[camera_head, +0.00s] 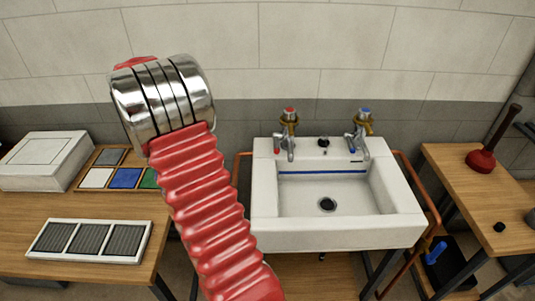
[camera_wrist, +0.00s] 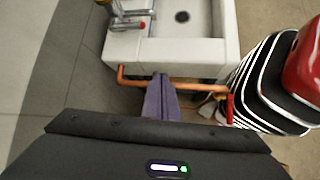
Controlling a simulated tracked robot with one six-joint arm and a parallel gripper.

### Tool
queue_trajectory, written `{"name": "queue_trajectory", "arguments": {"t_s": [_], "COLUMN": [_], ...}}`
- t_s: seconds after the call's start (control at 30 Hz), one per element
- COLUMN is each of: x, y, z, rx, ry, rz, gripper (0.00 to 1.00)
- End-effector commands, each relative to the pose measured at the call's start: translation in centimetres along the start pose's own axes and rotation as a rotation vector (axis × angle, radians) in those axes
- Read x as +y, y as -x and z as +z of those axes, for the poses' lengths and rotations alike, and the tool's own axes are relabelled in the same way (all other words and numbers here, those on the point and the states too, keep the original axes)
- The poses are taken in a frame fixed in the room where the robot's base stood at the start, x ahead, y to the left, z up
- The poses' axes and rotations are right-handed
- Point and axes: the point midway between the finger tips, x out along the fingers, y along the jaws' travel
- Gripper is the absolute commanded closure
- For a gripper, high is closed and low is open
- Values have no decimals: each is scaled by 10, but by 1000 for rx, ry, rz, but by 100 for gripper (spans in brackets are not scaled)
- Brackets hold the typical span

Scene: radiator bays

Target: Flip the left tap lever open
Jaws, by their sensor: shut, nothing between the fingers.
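The left tap (camera_head: 288,133) is chrome and brass with a red cap, and stands on the back left of the white sink (camera_head: 334,238). Its lever (camera_head: 277,147) has a red tip and hangs down at the tap's left side. In the wrist view the tap (camera_wrist: 122,14) and its red lever tip (camera_wrist: 142,25) show at the top, beyond my fingers. My gripper (camera_wrist: 161,76) is shut and empty, with its purple fingers short of the sink's near side in that picture. In the head view my gripper is hidden behind my red arm.
A right tap (camera_head: 361,128) with a blue cap stands on the sink. Copper pipe (camera_head: 414,180) runs around the sink; its orange length (camera_wrist: 200,88) lies by my fingers. Wooden benches (camera_head: 25,218) stand either side, with a plunger (camera_head: 483,158) on the right one.

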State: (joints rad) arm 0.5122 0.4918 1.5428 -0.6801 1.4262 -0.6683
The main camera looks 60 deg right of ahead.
Motion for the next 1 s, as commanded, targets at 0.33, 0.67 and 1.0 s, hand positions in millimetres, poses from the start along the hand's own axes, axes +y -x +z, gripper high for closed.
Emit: {"name": "queue_trajectory", "arguments": {"t_s": [0.33, 0.67, 1.0], "x": [54, 76, 76], "y": [-91, -147, -149], "z": [2, 8, 9], "rx": [-218, -342, -348], "ry": [114, 185, 189], "rz": [-76, -134, -137], "gripper": [100, 100, 100]}}
